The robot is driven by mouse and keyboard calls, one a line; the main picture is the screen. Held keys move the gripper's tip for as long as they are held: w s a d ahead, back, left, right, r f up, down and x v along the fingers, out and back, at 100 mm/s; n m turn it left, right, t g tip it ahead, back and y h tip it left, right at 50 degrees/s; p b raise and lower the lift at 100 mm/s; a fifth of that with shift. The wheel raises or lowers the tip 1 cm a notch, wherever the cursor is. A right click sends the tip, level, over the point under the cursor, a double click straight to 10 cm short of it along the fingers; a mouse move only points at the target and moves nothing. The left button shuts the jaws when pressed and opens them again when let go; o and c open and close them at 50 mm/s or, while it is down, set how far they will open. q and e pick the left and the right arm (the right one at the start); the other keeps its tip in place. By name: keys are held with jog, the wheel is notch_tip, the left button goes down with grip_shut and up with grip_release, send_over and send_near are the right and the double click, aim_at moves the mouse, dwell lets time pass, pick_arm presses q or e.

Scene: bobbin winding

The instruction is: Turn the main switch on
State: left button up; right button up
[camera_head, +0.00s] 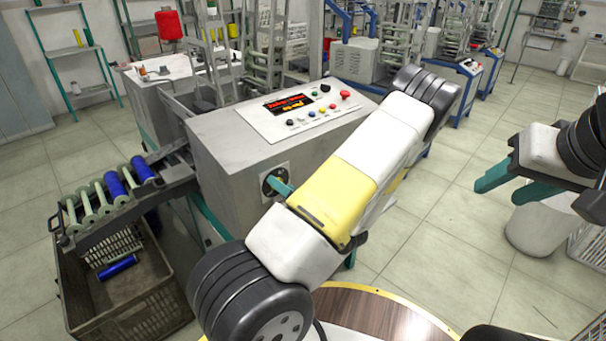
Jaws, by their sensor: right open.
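The grey machine cabinet (225,150) stands in the middle, with a sloped white control panel carrying a dark display and several coloured buttons. On its front face is a dark round switch (272,176) on a light plate, partly hidden. A teal piece (280,187) lies across the switch; I cannot tell whether it is a handle or a fingertip of my left gripper. My white and yellow arm crosses in front and hides the rest of my left gripper. My right gripper (518,183) is at the right, its teal fingers apart and empty, far from the switch.
A rack of green and blue bobbins (96,204) juts out at the left. Below it a dark crate (130,318) holds a blue bobbin. A wooden round surface (375,318) is in front. A pale bin (541,226) stands at the right. Tiled floor is free between.

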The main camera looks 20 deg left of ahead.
pick_arm(q)
jog(key=shift+f+m, duration=0.2)
jog(key=shift+m, duration=4.1)
jog(key=o, duration=1.4)
jog(key=shift+d, duration=0.1)
